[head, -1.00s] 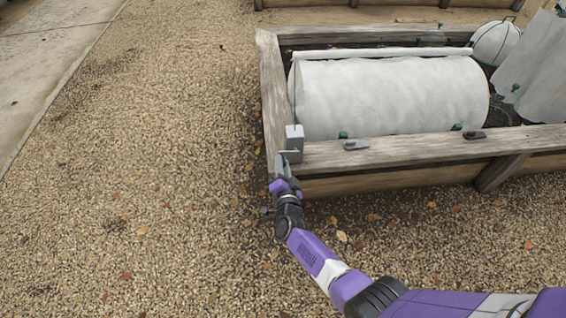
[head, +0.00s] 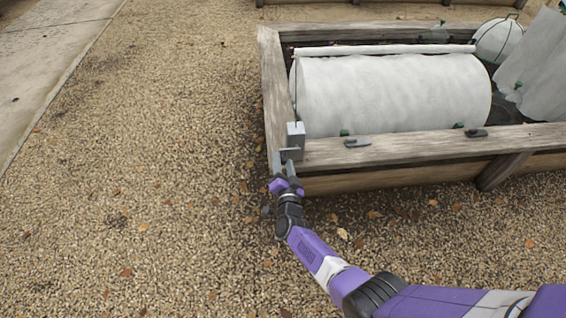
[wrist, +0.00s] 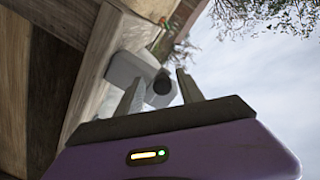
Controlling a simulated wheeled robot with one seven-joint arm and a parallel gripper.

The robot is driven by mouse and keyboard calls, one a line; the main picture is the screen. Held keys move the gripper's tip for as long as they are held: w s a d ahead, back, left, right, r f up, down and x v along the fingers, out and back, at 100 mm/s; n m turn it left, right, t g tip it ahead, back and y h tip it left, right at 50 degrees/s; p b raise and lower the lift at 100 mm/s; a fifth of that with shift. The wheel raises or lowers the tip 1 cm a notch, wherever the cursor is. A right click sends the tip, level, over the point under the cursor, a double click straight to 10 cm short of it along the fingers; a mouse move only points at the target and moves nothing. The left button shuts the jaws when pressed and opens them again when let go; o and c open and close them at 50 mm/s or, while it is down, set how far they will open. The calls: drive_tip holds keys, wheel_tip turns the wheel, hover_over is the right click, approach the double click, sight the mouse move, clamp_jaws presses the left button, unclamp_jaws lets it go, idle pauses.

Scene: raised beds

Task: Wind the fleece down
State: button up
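The white fleece (head: 390,95) lies as a rounded cover over the near part of the bed, with a pale roll (head: 385,49) along its far upper side. A grey winder box (head: 295,135) with a crank stands on the bed's near left corner; the box also shows in the wrist view (wrist: 133,68). My gripper (head: 284,164) is just in front of and below the crank, its two fingers apart.
The wooden bed frame (head: 430,147) runs right from the corner. Grey clips (head: 358,142) lie on its near rail. A white dome cover (head: 497,41) and a white sheet (head: 535,65) stand at the right. Open gravel (head: 150,170) lies to the left.

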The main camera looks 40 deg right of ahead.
drive_tip(key=shift+r, duration=0.1)
drive_tip(key=shift+s+a, duration=0.2)
drive_tip(key=p+v, duration=0.3)
drive_tip(key=v, duration=0.4)
idle(0.5)
